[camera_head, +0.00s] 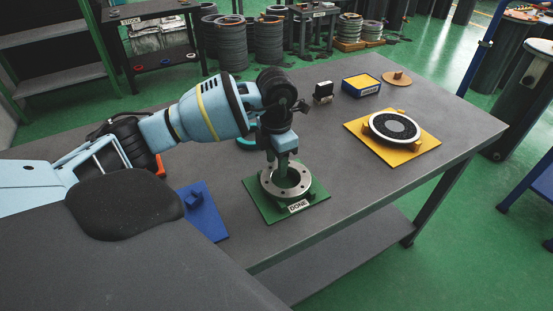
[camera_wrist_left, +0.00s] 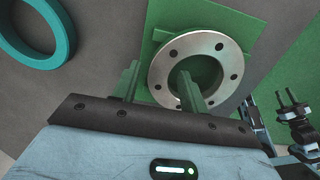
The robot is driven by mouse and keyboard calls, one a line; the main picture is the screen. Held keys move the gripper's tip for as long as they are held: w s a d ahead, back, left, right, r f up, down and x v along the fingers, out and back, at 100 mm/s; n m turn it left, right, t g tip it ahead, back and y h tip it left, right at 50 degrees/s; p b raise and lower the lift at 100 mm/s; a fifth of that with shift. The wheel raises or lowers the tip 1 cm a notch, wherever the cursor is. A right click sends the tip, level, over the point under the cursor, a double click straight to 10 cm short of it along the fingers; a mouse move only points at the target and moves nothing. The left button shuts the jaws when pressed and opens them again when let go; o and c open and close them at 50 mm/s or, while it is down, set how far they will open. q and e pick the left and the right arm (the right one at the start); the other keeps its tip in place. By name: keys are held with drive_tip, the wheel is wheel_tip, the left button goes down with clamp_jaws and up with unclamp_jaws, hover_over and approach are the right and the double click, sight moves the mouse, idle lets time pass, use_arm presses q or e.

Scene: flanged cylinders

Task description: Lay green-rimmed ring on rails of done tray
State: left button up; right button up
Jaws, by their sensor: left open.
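The done tray is a green plate (camera_head: 260,207) with a white DONE label, near the table's front edge; it also shows in the wrist view (camera_wrist_left: 160,22). A grey metal ring with bolt holes (camera_head: 268,188) lies over the plate; it also shows in the wrist view (camera_wrist_left: 230,65). I cannot make out a green rim on it, and the ring hides most of what supports it. My left gripper (camera_head: 284,166) points down at the ring and is open. In the wrist view its green fingers (camera_wrist_left: 160,88) stand apart, one over the ring's opening and one outside it.
A teal ring (camera_wrist_left: 66,30) lies on the table beside the tray. A blue plate (camera_head: 205,213) is to the left. A yellow plate (camera_head: 425,143) holds a dark disc (camera_head: 394,126) to the right. A yellow-blue box (camera_head: 361,85) stands behind. The table between the plates is clear.

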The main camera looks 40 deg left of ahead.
use_arm(q)
wheel_tip(320, 180, up, 12)
idle(0.5)
drive_tip(key=shift+r, duration=0.1)
idle(0.5)
